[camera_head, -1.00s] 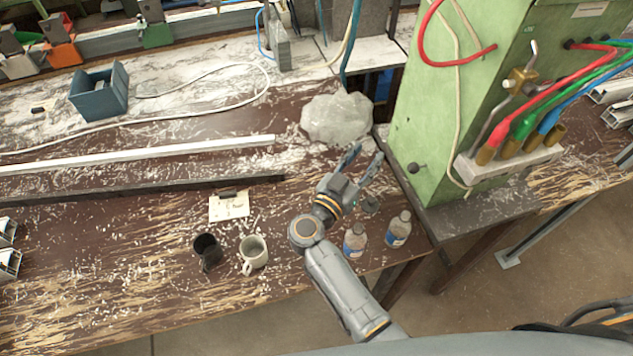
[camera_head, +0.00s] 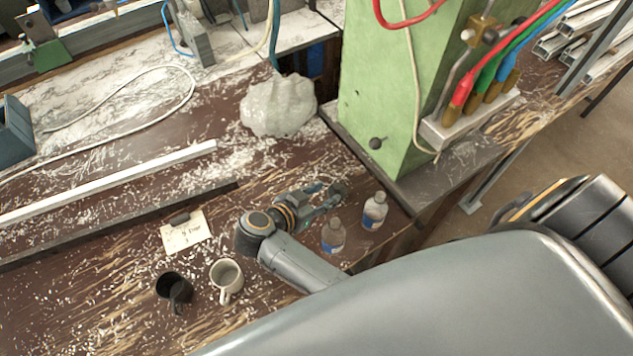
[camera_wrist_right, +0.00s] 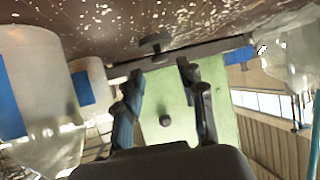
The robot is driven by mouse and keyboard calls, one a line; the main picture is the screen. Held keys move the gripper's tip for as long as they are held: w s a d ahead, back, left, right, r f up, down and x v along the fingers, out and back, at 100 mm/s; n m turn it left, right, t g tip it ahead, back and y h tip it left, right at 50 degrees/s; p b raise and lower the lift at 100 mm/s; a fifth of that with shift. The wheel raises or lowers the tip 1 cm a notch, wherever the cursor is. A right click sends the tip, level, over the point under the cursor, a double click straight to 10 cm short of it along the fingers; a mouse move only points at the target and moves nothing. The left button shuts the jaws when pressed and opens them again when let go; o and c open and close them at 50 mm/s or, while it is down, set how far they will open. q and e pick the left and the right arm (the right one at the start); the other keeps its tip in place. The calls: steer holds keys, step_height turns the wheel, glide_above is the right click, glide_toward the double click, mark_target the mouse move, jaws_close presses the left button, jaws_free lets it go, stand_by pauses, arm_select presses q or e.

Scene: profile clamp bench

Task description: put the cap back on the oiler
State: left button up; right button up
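My right gripper (camera_head: 326,198) is low over the bench, its fingers apart and pointing right; the wrist view shows nothing between the fingertips (camera_wrist_right: 158,82). A small dark piece (camera_head: 338,187), perhaps the cap, is on the bench just by the fingertips; it also shows in the wrist view (camera_wrist_right: 155,42), beyond the fingers. Two clear bottles with blue labels, a left one (camera_head: 333,237) and a right one (camera_head: 374,211), stand upright to the right of the gripper. I cannot tell which thing is the oiler. My left gripper is out of view.
The green machine (camera_head: 385,90) stands behind the bottles. A clear lumpy bag (camera_head: 278,106) lies behind the gripper. A black mug (camera_head: 172,288), a white mug (camera_head: 226,276) and a paper note (camera_head: 184,235) with a dark object on it are to the left.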

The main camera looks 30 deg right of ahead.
mark_target(336, 189)
steer(key=shift+b+x, duration=0.5)
steer(key=shift+x, duration=0.3)
steer(key=shift+d+f+b, duration=0.25)
steer(key=shift+d+b, duration=0.05)
steer(key=shift+w+d, duration=0.1)
steer(key=shift+d, duration=0.15)
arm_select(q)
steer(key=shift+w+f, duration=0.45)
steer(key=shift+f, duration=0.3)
arm_select(e)
steer(key=shift+x, duration=1.65)
steer(key=shift+f, duration=0.1)
steer(key=shift+c, duration=0.4)
jaws_close()
arm_select(q)
steer(key=shift+p, duration=0.3)
